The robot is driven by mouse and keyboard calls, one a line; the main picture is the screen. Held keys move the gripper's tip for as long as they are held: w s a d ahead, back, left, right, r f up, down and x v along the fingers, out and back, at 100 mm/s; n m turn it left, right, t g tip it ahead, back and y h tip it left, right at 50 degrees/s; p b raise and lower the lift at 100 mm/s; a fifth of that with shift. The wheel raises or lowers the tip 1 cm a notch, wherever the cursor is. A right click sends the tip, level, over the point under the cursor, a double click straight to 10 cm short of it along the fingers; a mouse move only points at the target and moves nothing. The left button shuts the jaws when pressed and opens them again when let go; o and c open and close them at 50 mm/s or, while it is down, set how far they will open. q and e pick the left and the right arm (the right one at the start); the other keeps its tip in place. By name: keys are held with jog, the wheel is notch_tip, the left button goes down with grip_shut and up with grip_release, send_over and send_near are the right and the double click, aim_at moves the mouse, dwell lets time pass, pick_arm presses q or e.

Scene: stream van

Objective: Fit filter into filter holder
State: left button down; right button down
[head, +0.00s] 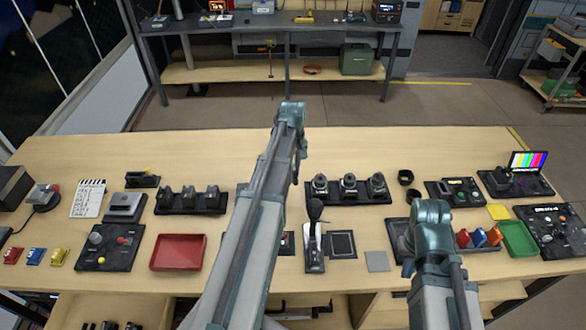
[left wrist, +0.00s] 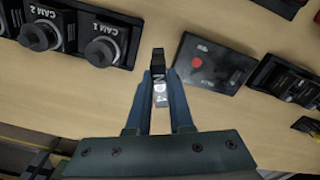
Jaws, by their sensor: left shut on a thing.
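In the left wrist view, a small dark piece with a pale label reading roughly "ND 4" (left wrist: 160,92) sits between the fingertips of my left gripper (left wrist: 163,88); it looks like the filter. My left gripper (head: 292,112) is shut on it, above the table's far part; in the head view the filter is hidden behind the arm. I cannot tell for sure which thing is the filter holder. A flat dark box with a red dot (left wrist: 213,64) lies right of the filter in the wrist view. My right gripper (head: 432,222) is over the right side, fingers hidden.
A rack of round camera units (head: 348,187) stands right of my left arm, and a black rack (head: 190,200) left of it. A lever unit (head: 314,245), red tray (head: 179,252) and green tray (head: 519,238) are nearer. The back table strip is clear.

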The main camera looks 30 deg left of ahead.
aim_at(293, 176)
pick_arm(q)
jog(key=shift+f+b, duration=1.85)
jog(key=shift+b, duration=0.25)
jog(key=shift+r, duration=0.1)
